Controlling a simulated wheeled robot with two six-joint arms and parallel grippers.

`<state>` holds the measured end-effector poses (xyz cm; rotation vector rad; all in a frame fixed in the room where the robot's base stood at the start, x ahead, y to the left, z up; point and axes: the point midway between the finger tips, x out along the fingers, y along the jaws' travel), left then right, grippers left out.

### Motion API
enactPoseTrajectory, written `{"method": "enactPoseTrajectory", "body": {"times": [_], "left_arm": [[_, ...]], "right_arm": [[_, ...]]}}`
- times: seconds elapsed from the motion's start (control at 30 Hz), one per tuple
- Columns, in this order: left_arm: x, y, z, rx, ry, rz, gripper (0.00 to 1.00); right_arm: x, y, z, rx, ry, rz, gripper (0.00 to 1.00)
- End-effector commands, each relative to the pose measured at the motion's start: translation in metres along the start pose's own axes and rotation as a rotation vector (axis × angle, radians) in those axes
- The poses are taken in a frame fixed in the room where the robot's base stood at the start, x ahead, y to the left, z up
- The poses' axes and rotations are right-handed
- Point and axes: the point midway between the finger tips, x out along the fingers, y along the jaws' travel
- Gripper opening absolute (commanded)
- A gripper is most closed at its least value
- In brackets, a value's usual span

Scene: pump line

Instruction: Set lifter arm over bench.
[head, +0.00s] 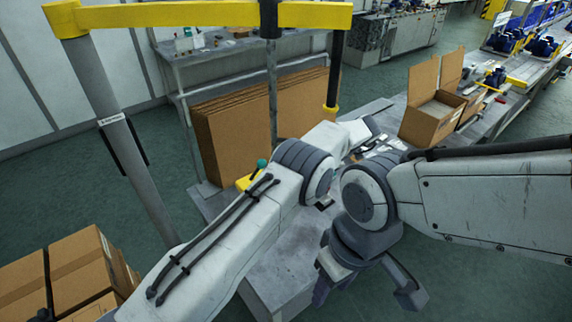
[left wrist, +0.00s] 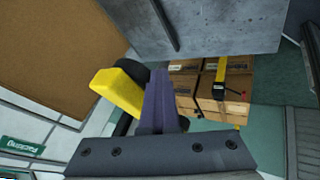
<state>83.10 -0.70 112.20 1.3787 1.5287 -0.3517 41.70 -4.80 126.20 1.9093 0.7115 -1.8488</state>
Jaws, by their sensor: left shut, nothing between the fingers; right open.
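The yellow lifter arm (head: 200,15) runs across the top of the head view from a grey post (head: 118,120) at the left. My right gripper (head: 365,290) is open and empty, low in front of the bench. My left gripper (left wrist: 158,100) shows in the left wrist view, shut and empty. A yellow and black part (left wrist: 120,90) is right beside its fingers; I cannot tell whether they touch.
Brown cardboard sheets (head: 228,140) stand on the bench. An open carton (head: 430,115) is at the right, near a line of blue pumps (head: 543,46). Strapped boxes (head: 75,270) are at the lower left. My two arms cover much of the bench.

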Motion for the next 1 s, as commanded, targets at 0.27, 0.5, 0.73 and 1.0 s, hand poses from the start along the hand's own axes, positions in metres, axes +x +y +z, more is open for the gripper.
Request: {"method": "enactPoseTrajectory", "body": {"times": [0.27,0.5,0.73,1.0], "left_arm": [[-0.018,-0.022,-0.001,-0.008,0.000,-0.007,0.00],[-0.070,-0.027,-0.002,-0.008,0.001,-0.008,0.00],[-0.102,-0.028,-0.005,-0.004,0.006,-0.011,0.00],[-0.112,-0.029,-0.007,-0.003,0.008,-0.013,0.00]], "right_arm": [[-0.005,0.000,-0.001,0.001,0.001,0.000,0.50],[0.023,0.002,0.001,0.002,-0.001,0.000,0.50],[0.024,0.002,0.001,0.003,0.000,0.000,0.50],[0.023,0.002,0.001,0.002,0.000,0.000,0.50]]}}
